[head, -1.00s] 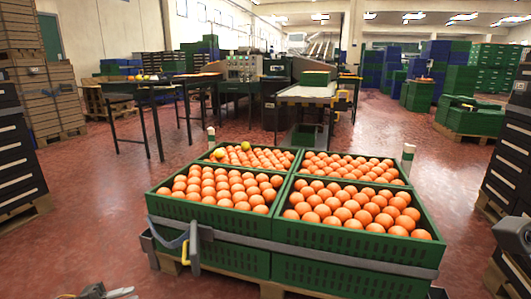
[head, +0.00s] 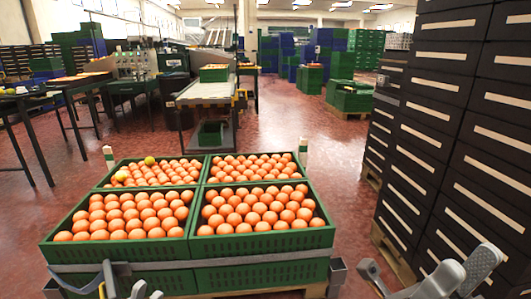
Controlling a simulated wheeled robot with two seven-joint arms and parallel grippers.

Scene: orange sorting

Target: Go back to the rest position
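My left gripper (head: 147,292) shows only as small grey tips at the bottom edge, in front of the left front crate. Most of it is cut off, so its opening is unclear. My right gripper (head: 425,281) is at the bottom right, beside the crates and in front of the dark stack. Its grey parts are partly cut off by the frame, and I cannot tell how far its fingers are apart. I see no orange in either gripper. Four green crates hold oranges, among them the left front crate (head: 65,254) and the right front crate (head: 262,246).
A yellow fruit (head: 150,160) lies among the oranges in the left back crate. A tall stack of black drawers (head: 410,180) stands close on the right. Tables (head: 75,82) and a conveyor (head: 205,92) stand behind. Red floor is free between crates and stack.

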